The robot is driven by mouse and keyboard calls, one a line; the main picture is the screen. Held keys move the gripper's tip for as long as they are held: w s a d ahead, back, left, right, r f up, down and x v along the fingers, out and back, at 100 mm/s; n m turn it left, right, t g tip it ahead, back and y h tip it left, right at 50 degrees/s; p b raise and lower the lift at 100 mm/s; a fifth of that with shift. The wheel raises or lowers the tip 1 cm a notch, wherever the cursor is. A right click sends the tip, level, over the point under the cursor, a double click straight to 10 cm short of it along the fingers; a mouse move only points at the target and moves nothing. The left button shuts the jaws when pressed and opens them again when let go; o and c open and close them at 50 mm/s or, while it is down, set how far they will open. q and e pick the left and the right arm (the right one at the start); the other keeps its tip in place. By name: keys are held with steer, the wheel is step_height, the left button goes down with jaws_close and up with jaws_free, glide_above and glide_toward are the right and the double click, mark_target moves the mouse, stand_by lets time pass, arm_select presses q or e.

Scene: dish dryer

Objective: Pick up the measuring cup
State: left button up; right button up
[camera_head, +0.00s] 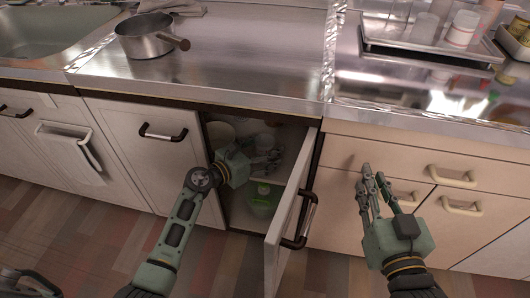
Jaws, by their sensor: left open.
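My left gripper (268,163) reaches into the open cabinet under the counter, its fingers apart. Pale vessels stand in the shaded cabinet behind it: a rounded one (220,131) at the left and another (265,141) just beyond the fingers. I cannot tell whether either is the measuring cup, or whether the fingers touch anything; the hand and arm hide part of the inside. My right gripper (372,180) is in front of the beige drawer on the right, empty, with its fingers apart.
The cabinet door (285,225) stands open to the right of my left arm, with a dark-ended handle. A green container (263,201) is low in the cabinet. A metal saucepan (145,38) stands on the counter (240,60). A tray (430,48) holds several cups.

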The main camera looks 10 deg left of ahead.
arm_select(q)
steer(key=shift+w, duration=0.1)
steer(key=shift+c, duration=0.2)
steer(key=c, duration=1.2)
steer(key=shift+r, duration=0.1)
steer(key=shift+c, duration=0.2)
